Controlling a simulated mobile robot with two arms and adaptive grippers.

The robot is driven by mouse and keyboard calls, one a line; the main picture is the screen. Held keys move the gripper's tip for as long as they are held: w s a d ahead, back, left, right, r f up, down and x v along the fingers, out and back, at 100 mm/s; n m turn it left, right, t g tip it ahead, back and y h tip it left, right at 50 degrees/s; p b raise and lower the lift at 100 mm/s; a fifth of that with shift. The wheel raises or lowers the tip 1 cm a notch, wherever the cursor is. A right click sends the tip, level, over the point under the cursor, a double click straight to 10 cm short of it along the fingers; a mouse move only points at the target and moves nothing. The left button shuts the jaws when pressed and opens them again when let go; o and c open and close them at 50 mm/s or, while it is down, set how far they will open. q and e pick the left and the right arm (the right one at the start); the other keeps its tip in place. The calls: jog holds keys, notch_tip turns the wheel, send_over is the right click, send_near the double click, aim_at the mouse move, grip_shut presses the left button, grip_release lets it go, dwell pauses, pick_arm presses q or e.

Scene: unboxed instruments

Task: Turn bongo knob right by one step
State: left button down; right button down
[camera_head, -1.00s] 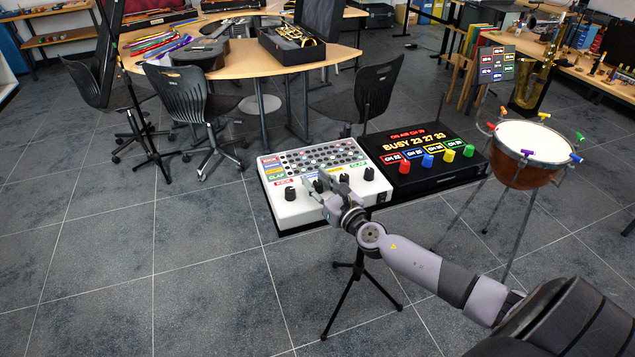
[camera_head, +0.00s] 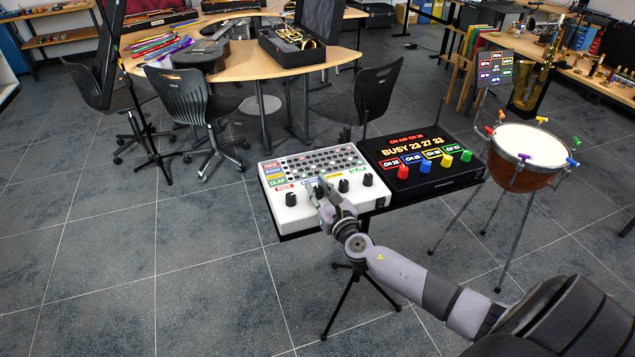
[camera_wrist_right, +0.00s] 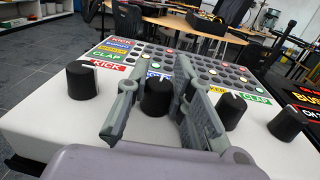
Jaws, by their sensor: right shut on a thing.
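The white beat box (camera_head: 300,216) stands on a tripod and has a row of black knobs along its front. In the right wrist view, the second knob from the left (camera_wrist_right: 158,96) sits between the fingers of my right gripper (camera_wrist_right: 160,112). A blue label shows behind this knob, too covered to read. My right gripper (camera_head: 322,187) is shut on this knob and hides most of it in the head view. The knob's white mark shows near its top in the wrist view. My left gripper is not in view.
The leftmost knob (camera_wrist_right: 82,80) stands clear of the left finger. Two knobs, the nearer one (camera_wrist_right: 231,110) and the outer one (camera_wrist_right: 286,123), lie right of the fingers. A black panel (camera_head: 425,172) with coloured knobs stands to the right. A drum (camera_head: 525,160) stands farther right.

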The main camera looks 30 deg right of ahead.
jog(key=m+h+p, duration=0.1)
jog(key=m+h, duration=0.1)
jog(key=h, duration=0.1)
jog(key=shift+r+g+p, duration=0.1)
jog(key=shift+g+p, duration=0.25)
jog(key=shift+g, duration=0.05)
jog(key=shift+m+g+h, duration=0.7)
jog(key=shift+m+h, duration=0.4)
jog(key=shift+h, duration=0.5)
jog(key=c, duration=1.4)
grip_release()
jog(key=shift+s, duration=0.2)
jog(key=v, duration=1.1)
jog(key=shift+s+a, duration=0.25)
jog(key=shift+a, duration=0.05)
